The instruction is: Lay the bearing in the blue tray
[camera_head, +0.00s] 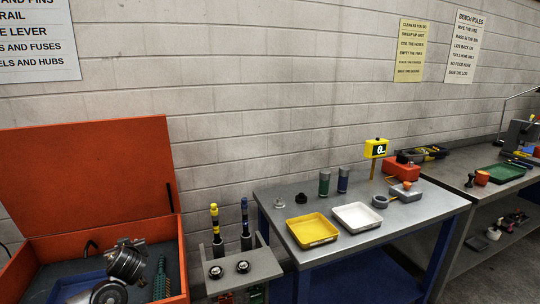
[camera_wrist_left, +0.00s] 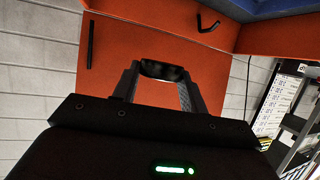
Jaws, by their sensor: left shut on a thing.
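The blue tray (camera_head: 64,289) lies inside the open orange chest at the left of the head view, partly hidden by my left arm. My left gripper (camera_head: 126,262) is over the chest in the head view; its fingertips are not clear there. In the left wrist view my left gripper (camera_wrist_left: 163,76) is shut on a dark, round, ring-like piece, apparently the bearing (camera_wrist_left: 163,71), held between the fingertips. A blue surface shows at the top right of that view, by the orange chest wall. My right gripper is not in view.
The orange chest (camera_head: 90,190) has its lid raised behind. A teal ridged part (camera_head: 159,278) lies in it. A grey stand (camera_head: 243,270) with knobs and upright tools is beside it. The bench holds a yellow tray (camera_head: 312,230), a white tray (camera_head: 357,217) and small parts.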

